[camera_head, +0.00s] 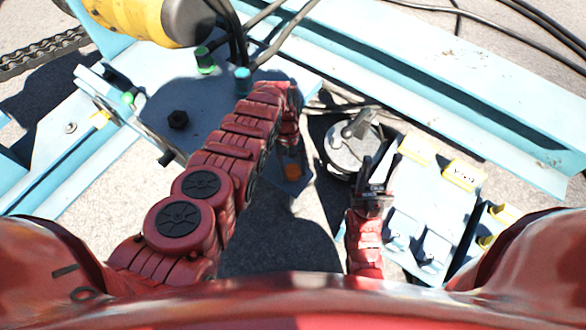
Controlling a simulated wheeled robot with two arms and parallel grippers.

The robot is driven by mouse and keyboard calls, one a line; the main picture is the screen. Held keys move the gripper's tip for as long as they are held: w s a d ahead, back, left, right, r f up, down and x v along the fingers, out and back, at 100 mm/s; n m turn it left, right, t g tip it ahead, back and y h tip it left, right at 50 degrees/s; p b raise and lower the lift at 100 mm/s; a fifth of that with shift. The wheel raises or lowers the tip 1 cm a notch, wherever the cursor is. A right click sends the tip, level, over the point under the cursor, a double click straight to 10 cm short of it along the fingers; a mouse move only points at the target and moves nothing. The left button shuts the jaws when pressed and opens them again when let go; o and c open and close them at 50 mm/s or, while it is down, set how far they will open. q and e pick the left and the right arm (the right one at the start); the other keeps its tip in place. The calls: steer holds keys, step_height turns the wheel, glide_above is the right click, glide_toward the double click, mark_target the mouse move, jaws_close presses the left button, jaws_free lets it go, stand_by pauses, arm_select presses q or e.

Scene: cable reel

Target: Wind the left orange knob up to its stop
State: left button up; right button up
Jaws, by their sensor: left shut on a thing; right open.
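An orange knob (292,170) shows just below the end of my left arm, over a small dark blue plate (289,186). My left gripper (290,150) points down at the knob and is shut on it; the fingers are small and in shadow, so the exact hold is hard to see. The knob is partly covered by the gripper. My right gripper (377,168) is open and empty, its black fingers pointing up the picture beside a round grey drum (352,150). No second orange knob can be made out.
A blue frame (460,90) with cables runs across the top right.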

arm_select(q)
steer(key=o, duration=1.4)
steer(key=shift+c, duration=0.2)
steer(key=v, duration=1.7)
steer(key=shift+r, duration=0.2)
